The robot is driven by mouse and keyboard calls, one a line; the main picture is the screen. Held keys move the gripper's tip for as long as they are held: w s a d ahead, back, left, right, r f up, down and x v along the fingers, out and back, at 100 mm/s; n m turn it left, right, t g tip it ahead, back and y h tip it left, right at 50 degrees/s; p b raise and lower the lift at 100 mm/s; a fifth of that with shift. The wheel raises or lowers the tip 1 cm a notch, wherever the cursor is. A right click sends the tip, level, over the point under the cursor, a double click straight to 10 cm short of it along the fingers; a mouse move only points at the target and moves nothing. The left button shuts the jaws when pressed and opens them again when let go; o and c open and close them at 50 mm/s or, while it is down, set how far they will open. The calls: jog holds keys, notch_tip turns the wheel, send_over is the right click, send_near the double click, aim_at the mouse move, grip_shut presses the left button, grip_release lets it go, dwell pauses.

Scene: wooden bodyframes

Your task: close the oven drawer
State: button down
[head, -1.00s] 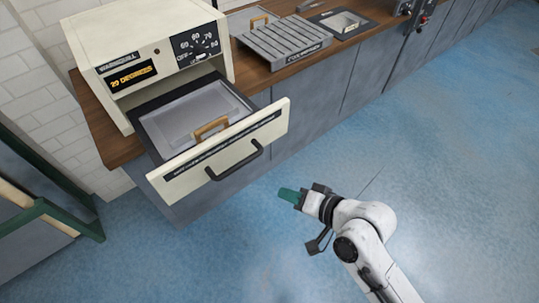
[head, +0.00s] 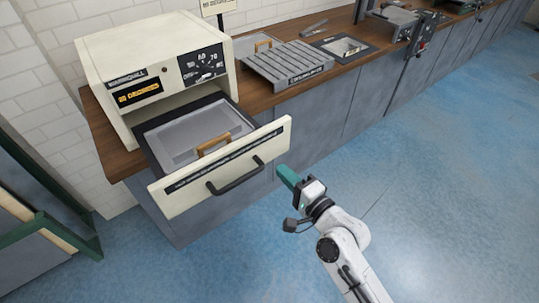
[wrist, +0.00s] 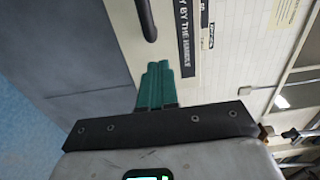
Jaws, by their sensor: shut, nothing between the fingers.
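The cream oven (head: 150,65) stands on the wooden counter at the left in the head view. Its drawer (head: 222,165) is pulled well out, with a cream front and a dark bar handle (head: 236,178). A grey tray with a wooden handle (head: 213,141) sits inside the drawer. My gripper (head: 286,174) has green fingers, shut and empty, close to the right end of the drawer front. In the wrist view the fingers (wrist: 156,84) point towards the cream front, beside the dark handle (wrist: 146,18). Whether they touch the front I cannot tell.
A grey slatted unit (head: 287,64) stands on the counter (head: 262,99) right of the oven. Grey cabinets (head: 310,123) run below it. A green-framed piece (head: 45,215) stands at the lower left. The blue floor (head: 440,170) at the right is clear.

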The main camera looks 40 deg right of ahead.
aim_at(262, 151)
jog(key=w+p, duration=0.1)
jog(key=w, duration=0.6)
jog(key=shift+w, duration=0.1)
